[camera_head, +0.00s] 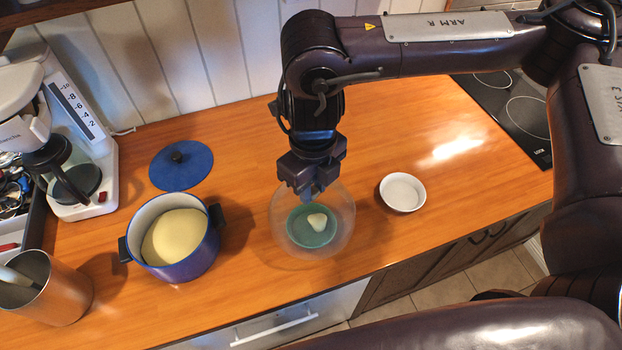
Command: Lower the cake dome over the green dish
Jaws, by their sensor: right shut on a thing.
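The clear cake dome (344,212) is see-through and round, near the middle of the counter. My right gripper (312,190) points down from above and is shut on the top of the dome, which the fingers mostly hide. The green dish (303,236) shows through the dome, inside its outline, with a pale, whitish piece (317,221) on it. I cannot tell whether the dome's rim touches the counter or is a little above it. My left gripper is not in view.
A blue pot (205,255) with yellow contents stands left of the dome, its blue lid (181,168) behind it. A white bowl (402,192) is to the right. A coffee maker (85,180) and a metal canister (55,290) are at left, a cooktop (515,115) at right.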

